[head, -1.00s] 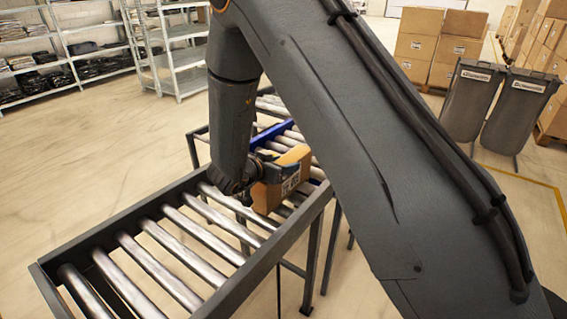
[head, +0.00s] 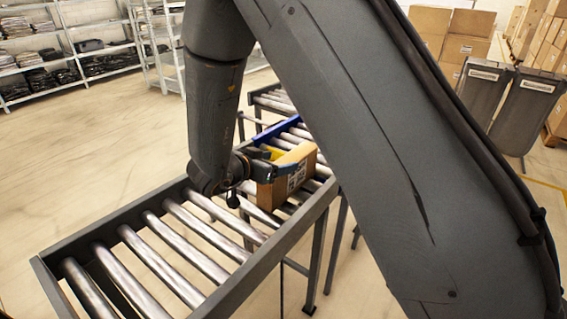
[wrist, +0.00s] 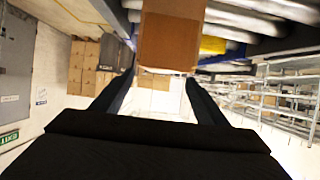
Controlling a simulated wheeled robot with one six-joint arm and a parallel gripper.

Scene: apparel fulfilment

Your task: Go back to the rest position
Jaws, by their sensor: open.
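The box also fills the top middle of the wrist view (wrist: 170,38). My gripper (head: 268,165) is at the box's left end in the head view, low over the rollers and partly hidden by my wrist. In the wrist view its two dark fingers (wrist: 158,82) are spread wide with empty space between them. The box shows ahead of the fingers; whether they touch it I cannot tell.
A blue bar (head: 277,130) and a yellow item (head: 277,154) are on the conveyor just behind the box. Shelves (head: 70,55) stand at the back left. Grey bins (head: 520,108) and stacked cartons (head: 445,32) are at the right. The floor at left is clear.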

